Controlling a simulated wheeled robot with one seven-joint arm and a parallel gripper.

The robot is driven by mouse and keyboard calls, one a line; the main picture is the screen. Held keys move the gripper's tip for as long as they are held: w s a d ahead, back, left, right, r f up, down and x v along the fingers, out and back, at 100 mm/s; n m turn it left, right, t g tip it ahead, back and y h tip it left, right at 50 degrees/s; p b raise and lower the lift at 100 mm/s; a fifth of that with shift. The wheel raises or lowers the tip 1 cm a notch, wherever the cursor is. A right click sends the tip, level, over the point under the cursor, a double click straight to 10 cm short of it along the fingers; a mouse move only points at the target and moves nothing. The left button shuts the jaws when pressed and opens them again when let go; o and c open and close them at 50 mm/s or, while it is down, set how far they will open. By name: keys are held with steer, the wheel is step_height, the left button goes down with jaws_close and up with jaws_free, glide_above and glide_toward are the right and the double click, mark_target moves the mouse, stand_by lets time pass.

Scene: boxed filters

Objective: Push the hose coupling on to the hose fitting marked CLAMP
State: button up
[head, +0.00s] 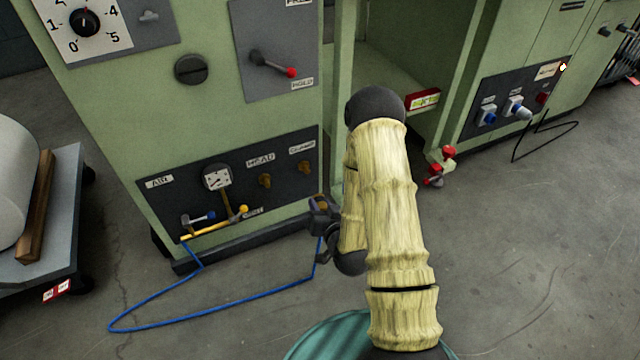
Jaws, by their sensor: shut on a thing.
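The dark fittings panel (236,212) is low on the front of the green machine. Under the label that appears to read CLAMP, at the panel's right, a small brass hose fitting (303,167) sticks out with nothing on it. My gripper (321,205) is just right of and below this fitting in the picture, near the panel's right edge. It is shut on the hose coupling (322,203), which shows only as a small brownish piece between the dark fingers. The blue hose (225,302) hangs from there to the floor. The coupling looks apart from the fitting; the exact gap is unclear.
A similar brass fitting (264,180) sits under HEAD. A gauge (217,178), a yellow pipe (213,231) and valve levers are to its left. A red-knobbed lever (273,66) is above. A grey cart (48,215) stands at left. The right floor is mostly clear.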

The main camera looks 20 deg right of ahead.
step_height(320, 180, up, 15)
steer(key=m+h+p, duration=0.1)
steer(key=p, duration=1.3)
steer(key=shift+w+a+f, duration=0.15)
steer(key=shift+w, duration=0.1)
